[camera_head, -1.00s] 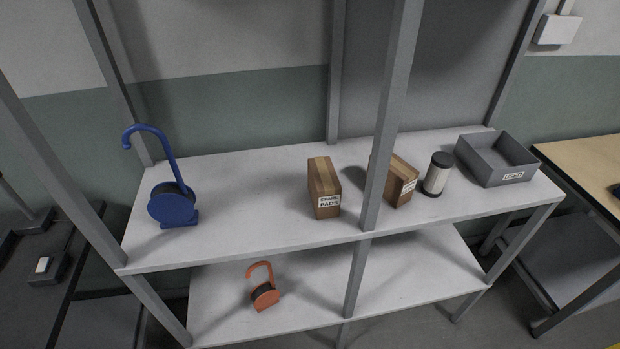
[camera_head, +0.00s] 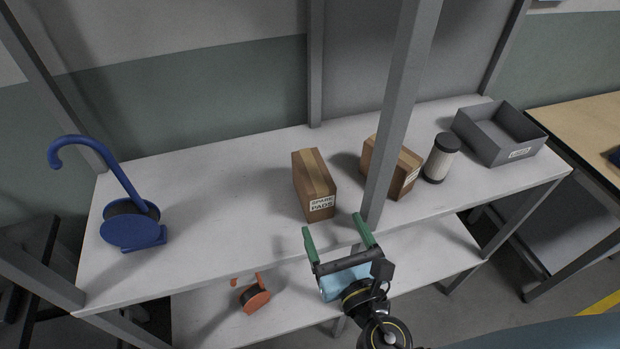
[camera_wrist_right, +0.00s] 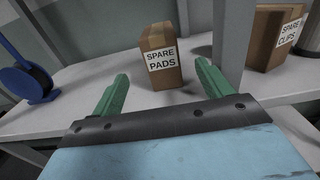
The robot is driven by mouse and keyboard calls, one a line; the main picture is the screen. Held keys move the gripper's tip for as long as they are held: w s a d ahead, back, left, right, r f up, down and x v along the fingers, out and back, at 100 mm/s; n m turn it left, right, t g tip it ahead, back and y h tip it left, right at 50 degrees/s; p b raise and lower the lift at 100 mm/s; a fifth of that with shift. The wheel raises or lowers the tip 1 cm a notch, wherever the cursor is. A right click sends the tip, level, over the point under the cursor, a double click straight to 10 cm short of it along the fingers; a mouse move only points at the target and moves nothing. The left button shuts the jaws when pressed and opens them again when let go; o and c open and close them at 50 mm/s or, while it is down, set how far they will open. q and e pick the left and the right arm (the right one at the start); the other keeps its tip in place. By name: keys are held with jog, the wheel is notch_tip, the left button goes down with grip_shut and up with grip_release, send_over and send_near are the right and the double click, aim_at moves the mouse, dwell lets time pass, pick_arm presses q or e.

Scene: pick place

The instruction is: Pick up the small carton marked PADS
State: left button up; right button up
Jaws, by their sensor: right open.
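The small brown carton marked SPARE PADS (camera_head: 314,186) stands upright on the upper shelf, left of the middle post. In the right wrist view the carton (camera_wrist_right: 160,58) stands ahead of the fingers, its label facing me. My right gripper (camera_head: 338,231) is open with green fingers, empty, in front of the shelf's front edge and short of the carton. In the right wrist view the gripper (camera_wrist_right: 160,90) shows its two fingers spread apart, the carton beyond the gap between them. My left gripper is not in view.
A second carton (camera_head: 407,178), marked SPARE CLIPS in the wrist view, stands behind the grey post (camera_head: 393,110). A filter cylinder (camera_head: 440,160) and grey bin (camera_head: 522,153) are further right. A blue hooked reel (camera_head: 135,232) stands left. An orange one (camera_head: 255,298) is on the lower shelf.

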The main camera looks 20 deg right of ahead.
aim_at(322, 201)
jog(key=w+p, duration=0.1)
jog(key=w, duration=0.6)
jog(key=shift+a+p, duration=0.1)
jog(key=shift+p, duration=0.25)
jog(key=w, duration=0.4)
jog(key=shift+w, duration=0.4)
jog(key=shift+w+f, duration=0.1)
jog(key=shift+w, duration=0.35)
jog(key=c, duration=1.2)
